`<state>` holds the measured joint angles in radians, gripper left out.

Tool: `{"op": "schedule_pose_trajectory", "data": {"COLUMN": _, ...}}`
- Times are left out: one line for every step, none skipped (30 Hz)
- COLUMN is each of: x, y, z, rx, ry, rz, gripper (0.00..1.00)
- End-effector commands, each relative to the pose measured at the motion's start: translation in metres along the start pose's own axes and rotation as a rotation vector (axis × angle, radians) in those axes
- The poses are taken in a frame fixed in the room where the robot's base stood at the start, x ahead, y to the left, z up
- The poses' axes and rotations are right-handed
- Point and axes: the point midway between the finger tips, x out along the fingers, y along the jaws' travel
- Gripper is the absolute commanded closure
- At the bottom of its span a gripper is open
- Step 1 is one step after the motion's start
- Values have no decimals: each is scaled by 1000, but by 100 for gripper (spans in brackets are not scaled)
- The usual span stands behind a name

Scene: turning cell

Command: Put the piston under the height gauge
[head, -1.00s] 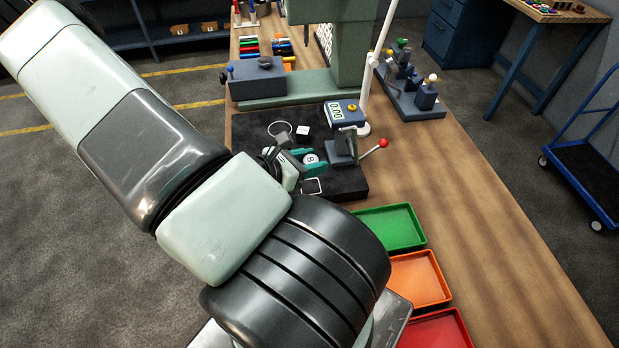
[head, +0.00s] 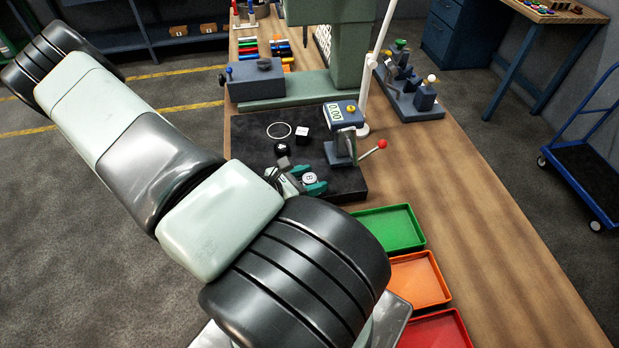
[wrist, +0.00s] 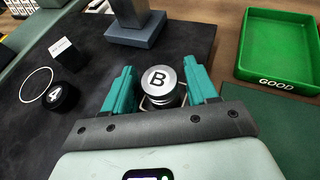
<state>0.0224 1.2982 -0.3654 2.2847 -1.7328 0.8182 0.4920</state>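A silver piston marked B (wrist: 160,82) stands upright between the teal fingers of my gripper (wrist: 162,78); narrow gaps show on both sides, so the gripper looks open around it. Part of a white square outline shows at its base. It also shows in the head view (head: 309,178), on the near part of the dark mat. The height gauge (head: 344,119), blue-grey with a display and a red-knobbed lever, stands just beyond my gripper (head: 301,183); its foot (wrist: 136,34) shows in the wrist view. Nothing visible lies under the gauge.
A black piece marked A (wrist: 59,97) stands beside a white ring outline (wrist: 36,85). A black block with a white label (wrist: 64,50) is behind it. Green (head: 390,228), orange (head: 419,279) and red (head: 436,330) trays line the near bench. The dark mat (head: 252,150) is clear at left.

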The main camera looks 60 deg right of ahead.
Motion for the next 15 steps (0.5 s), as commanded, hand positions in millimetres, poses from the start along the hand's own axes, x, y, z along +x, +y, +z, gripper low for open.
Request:
{"op": "schedule_pose_trajectory", "data": {"x": 0, "y": 0, "z": 0, "rx": 0, "ry": 0, "rz": 0, "gripper": 34}}
{"op": "schedule_pose_trajectory", "data": {"x": 0, "y": 0, "z": 0, "rx": 0, "ry": 0, "rz": 0, "gripper": 33}}
{"op": "schedule_pose_trajectory", "data": {"x": 0, "y": 0, "z": 0, "rx": 0, "ry": 0, "rz": 0, "gripper": 33}}
{"op": "schedule_pose_trajectory", "data": {"x": 0, "y": 0, "z": 0, "rx": 0, "ry": 0, "rz": 0, "gripper": 33}}
{"op": "schedule_pose_trajectory", "data": {"x": 0, "y": 0, "z": 0, "rx": 0, "ry": 0, "rz": 0, "gripper": 33}}
{"op": "schedule_pose_trajectory", "data": {"x": 0, "y": 0, "z": 0, "rx": 0, "ry": 0, "rz": 0, "gripper": 33}}
{"op": "schedule_pose_trajectory", "data": {"x": 0, "y": 0, "z": 0, "rx": 0, "ry": 0, "rz": 0, "gripper": 33}}
{"op": "schedule_pose_trajectory", "data": {"x": 0, "y": 0, "z": 0, "rx": 0, "ry": 0, "rz": 0, "gripper": 33}}
{"op": "schedule_pose_trajectory", "data": {"x": 0, "y": 0, "z": 0, "rx": 0, "ry": 0, "rz": 0, "gripper": 33}}
{"op": "schedule_pose_trajectory", "data": {"x": 0, "y": 0, "z": 1, "rx": 0, "ry": 0, "rz": 0, "gripper": 33}}
{"op": "schedule_pose_trajectory", "data": {"x": -1, "y": 0, "z": 2, "rx": 1, "ry": 0, "rz": 0, "gripper": 33}}
{"op": "schedule_pose_trajectory", "data": {"x": -3, "y": 0, "z": 3, "rx": 0, "ry": 0, "rz": 1, "gripper": 33}}
{"op": "schedule_pose_trajectory", "data": {"x": -6, "y": 1, "z": 3, "rx": 1, "ry": 1, "rz": 2, "gripper": 33}}
{"op": "schedule_pose_trajectory", "data": {"x": -10, "y": 1, "z": 3, "rx": 2, "ry": 1, "rz": 3, "gripper": 33}}
{"op": "schedule_pose_trajectory", "data": {"x": -16, "y": 2, "z": 3, "rx": 2, "ry": 2, "rz": 4, "gripper": 33}}
